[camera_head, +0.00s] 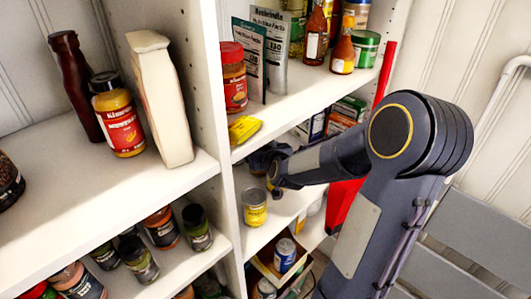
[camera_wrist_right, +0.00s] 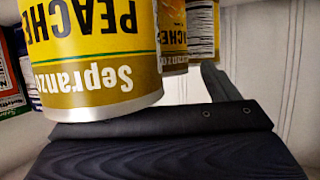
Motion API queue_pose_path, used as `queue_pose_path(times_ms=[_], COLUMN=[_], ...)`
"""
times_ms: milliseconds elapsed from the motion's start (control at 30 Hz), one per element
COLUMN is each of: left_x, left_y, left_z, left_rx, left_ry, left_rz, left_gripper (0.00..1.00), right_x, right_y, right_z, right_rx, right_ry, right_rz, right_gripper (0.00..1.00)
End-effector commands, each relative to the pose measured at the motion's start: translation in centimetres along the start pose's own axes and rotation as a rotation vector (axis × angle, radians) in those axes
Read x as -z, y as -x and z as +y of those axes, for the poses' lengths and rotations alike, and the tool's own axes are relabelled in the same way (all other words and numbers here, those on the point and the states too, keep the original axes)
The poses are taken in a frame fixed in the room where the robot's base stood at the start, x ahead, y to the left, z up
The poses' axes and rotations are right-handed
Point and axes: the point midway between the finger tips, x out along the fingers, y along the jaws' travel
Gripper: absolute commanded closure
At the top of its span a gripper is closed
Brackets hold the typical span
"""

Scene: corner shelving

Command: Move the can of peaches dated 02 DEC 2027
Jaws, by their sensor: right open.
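A yellow can (camera_head: 254,207) stands upright near the front of the middle shelf in the head view. My right gripper (camera_head: 268,178) is just behind it among the shelf goods, open and partly hidden by my arm. In the right wrist view a large yellow-labelled can of peaches (camera_wrist_right: 95,55) fills the upper left, its lettering upside down, close to the gripper. Another peach can (camera_wrist_right: 173,40) shows partly behind it. I cannot tell which of these the front can is, and no date is readable. My left gripper is not in view.
A white upright panel (camera_head: 226,150) borders the shelf on the left. A yellow packet (camera_head: 244,129) lies on the shelf above, near a red-lidded jar (camera_head: 233,78). Boxes (camera_head: 346,112) stand deeper in the middle shelf. Below, a blue can (camera_head: 285,254) stands in a bin.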

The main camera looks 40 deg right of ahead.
Motion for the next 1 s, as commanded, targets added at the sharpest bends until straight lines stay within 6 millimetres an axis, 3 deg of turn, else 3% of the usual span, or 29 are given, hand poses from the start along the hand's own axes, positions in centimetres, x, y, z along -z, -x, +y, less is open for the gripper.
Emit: queue_pose_path(times_ms=[400,833,1000], left_x=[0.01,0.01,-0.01], left_y=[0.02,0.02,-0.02], left_z=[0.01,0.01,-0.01], left_rx=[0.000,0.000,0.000], left_ry=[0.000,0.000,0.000], left_rz=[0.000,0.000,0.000], left_gripper=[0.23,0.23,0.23], right_x=[-0.02,-0.03,-0.02], right_y=[-0.82,-0.81,-0.86], right_z=[0.02,0.01,0.03], right_rx=[0.000,0.000,0.000], right_ry=[0.000,0.000,0.000], right_rz=[0.000,0.000,0.000], right_gripper=[0.19,0.75,0.78])
